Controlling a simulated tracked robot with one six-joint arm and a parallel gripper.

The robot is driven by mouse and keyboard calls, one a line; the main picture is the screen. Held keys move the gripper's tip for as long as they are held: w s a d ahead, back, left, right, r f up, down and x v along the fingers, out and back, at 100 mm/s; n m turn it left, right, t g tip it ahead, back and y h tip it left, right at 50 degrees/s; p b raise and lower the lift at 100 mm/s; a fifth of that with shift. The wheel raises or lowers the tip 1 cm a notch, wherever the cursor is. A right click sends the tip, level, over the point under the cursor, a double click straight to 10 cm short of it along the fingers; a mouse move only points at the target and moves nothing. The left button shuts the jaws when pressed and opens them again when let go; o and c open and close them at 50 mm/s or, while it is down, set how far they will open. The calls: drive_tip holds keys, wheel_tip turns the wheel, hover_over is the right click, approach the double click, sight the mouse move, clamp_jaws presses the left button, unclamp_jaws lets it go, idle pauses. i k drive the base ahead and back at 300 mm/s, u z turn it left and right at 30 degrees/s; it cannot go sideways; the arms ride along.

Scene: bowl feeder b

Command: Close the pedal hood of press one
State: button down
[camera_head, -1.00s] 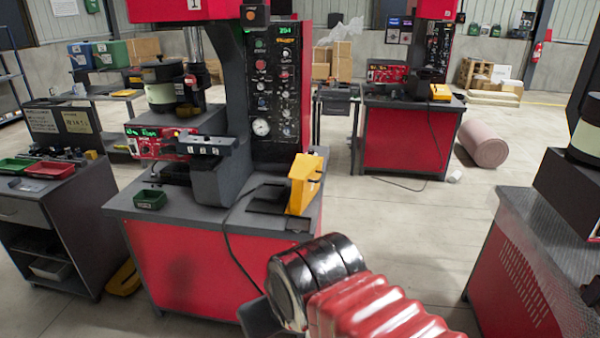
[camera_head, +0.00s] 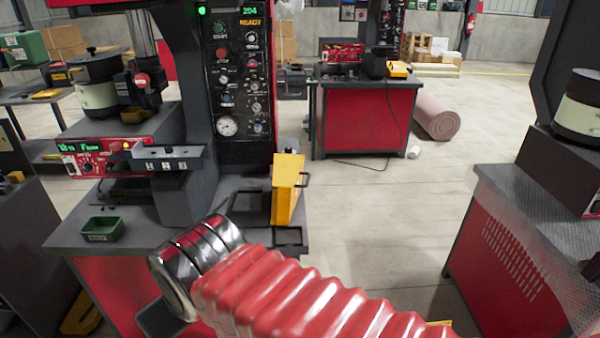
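A yellow pedal hood (camera_head: 287,188) stands upright on the right part of the nearer red press's (camera_head: 235,85) dark table. It has a dark handle on its right side and looks raised. A dark flat base lies beside it on the left. A second, farther red press (camera_head: 368,120) has a smaller yellow hood (camera_head: 398,70) lying low on its table. I cannot read which press is number one. My arm, with red bellows and a black and silver joint, reaches across the foreground below the nearer hood, apart from it. My gripper's fingers do not show.
A green tray (camera_head: 103,229) sits at the table's front left. A black and cream pot (camera_head: 95,82) stands at the left. A red-sided bench (camera_head: 535,230) stands at the right. A rolled pink mat (camera_head: 437,117) lies on the floor. The floor between press and bench is clear.

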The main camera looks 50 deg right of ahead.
sight(288, 174)
drive_tip(key=z, duration=0.45)
drive_tip(key=i, duration=1)
drive_tip(key=z, duration=0.6)
